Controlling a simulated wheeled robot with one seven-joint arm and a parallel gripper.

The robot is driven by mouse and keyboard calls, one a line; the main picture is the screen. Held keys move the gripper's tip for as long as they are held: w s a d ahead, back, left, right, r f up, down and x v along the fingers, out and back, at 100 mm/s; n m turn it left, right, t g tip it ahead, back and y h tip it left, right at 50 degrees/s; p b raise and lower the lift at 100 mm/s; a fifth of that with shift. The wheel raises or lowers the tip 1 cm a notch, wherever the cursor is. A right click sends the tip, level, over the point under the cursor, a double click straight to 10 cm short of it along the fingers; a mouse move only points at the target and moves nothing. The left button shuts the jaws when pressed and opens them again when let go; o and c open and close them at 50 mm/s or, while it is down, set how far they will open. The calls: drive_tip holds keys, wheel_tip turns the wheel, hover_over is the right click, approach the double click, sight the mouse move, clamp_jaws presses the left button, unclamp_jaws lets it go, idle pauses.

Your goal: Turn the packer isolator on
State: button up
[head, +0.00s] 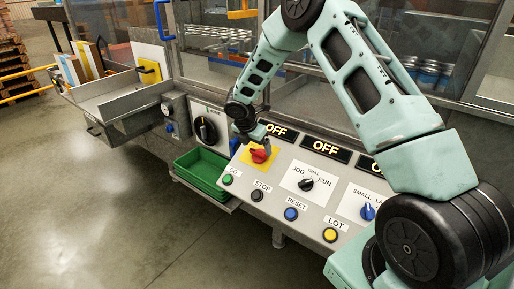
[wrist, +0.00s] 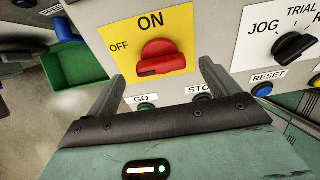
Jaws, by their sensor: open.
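A red rotary switch (wrist: 162,62) sits on a yellow plate (wrist: 185,22) marked ON at the top and OFF at the left. Its handle lies roughly level, in line with the OFF side. The red switch also shows in the head view (head: 259,156), on the sloping control panel (head: 284,168). My gripper (wrist: 164,76) is open and empty, its fingers apart on either side below the switch in the wrist view. In the head view my gripper (head: 256,140) hangs just over the yellow plate. I cannot tell whether a finger touches the panel.
Three displays, including one (head: 326,149), read OFF. A JOG/TRIAL/RUN selector (head: 306,184) sits to the right. GO (head: 228,180), STOP (head: 257,195), RESET and LOT buttons line the front. A black rotary switch (head: 206,130) and green bin (head: 203,172) are left. Open floor lies front-left.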

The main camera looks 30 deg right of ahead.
sight(260, 154)
drive_tip(key=shift+x, duration=1.3)
drive_tip(key=c, duration=1)
